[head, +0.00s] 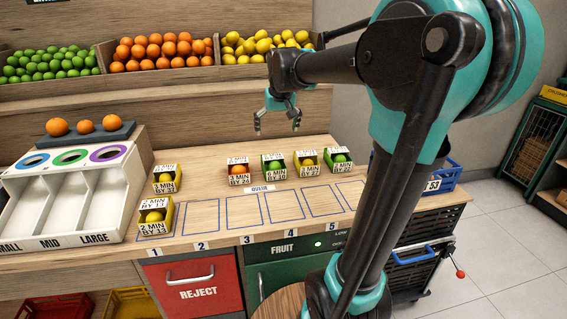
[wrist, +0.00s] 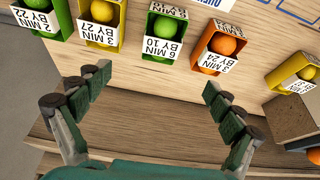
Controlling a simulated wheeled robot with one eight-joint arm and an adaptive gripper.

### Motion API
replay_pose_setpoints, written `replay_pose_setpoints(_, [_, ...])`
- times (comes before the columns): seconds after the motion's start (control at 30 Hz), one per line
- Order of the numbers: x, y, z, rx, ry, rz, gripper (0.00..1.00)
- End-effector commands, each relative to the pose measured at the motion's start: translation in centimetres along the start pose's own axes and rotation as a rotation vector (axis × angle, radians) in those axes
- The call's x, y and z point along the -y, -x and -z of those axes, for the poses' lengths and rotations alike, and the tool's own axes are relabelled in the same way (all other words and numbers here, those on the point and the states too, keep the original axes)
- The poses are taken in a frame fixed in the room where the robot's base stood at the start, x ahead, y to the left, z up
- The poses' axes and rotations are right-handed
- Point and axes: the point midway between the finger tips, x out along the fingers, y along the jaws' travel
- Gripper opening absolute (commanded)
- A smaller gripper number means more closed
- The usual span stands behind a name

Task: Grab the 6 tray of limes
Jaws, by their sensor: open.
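The 6-minute lime tray is a small green tray (head: 274,166) with a green lime and a label reading "6 MIN BY 10". It stands at the back of the counter, between an orange tray and a yellow one. In the wrist view the same green tray (wrist: 181,22) is at top centre, upright, its label facing my gripper. My gripper (head: 277,126) is open and empty, above and behind the row of trays. In the wrist view its two spread fingers (wrist: 155,92) are apart from the tray, which lies beyond the gap between them.
An orange tray (wrist: 207,47) and a yellow tray (wrist: 96,29) flank it closely. Another green lime tray (head: 341,164) stands further right. Two yellow trays (head: 155,222) stand at left by the white sorter (head: 70,205). Fruit bins (head: 160,75) line the back shelf.

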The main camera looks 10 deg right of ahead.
Motion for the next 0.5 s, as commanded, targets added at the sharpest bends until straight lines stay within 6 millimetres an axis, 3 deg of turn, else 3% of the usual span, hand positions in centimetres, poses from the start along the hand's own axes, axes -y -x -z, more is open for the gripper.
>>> replay_pose_setpoints(0.5, [0.0, -9.4, 0.0, 0.0, 0.0, 0.0, 0.93])
